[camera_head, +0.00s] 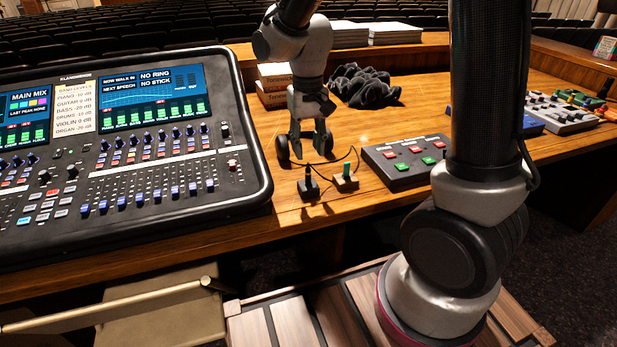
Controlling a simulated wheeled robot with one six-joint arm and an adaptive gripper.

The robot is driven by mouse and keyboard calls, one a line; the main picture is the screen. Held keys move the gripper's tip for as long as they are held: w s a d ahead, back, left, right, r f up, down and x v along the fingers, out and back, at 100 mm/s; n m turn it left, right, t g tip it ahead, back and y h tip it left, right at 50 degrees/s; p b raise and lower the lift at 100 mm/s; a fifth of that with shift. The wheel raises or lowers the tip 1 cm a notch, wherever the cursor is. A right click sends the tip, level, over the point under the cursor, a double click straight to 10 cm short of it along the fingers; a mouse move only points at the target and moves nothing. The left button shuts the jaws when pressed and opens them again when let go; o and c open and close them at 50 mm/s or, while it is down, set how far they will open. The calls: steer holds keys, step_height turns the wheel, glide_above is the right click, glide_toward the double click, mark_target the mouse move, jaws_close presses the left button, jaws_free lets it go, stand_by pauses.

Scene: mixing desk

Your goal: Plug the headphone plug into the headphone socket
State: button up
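My gripper (306,140) hangs over the desk to the right of the mixing console, its fingers apart with bare wood showing between them. Two dark rounded pieces (283,149) show beside the fingers; they look like headphone ear cups, but the gripper covers what lies between them. A thin black cable runs from there and curls right. In front of my gripper stand a small black block (308,189) with a dark upright piece and a beige block (345,183) with a green upright piece. I cannot tell which is the headphone plug or socket. Nothing shows held.
The mixing console (262,185) fills the left. A dark button box (400,164) stands to the right of the blocks. A crumpled black cloth (362,86) and stacked boxes (272,84) lie behind. My arm covers part of the desk at right.

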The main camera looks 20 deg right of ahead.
mark_target(308, 168)
steer(key=shift+f, duration=4.55)
jaws_close()
steer(key=shift+r, duration=3.05)
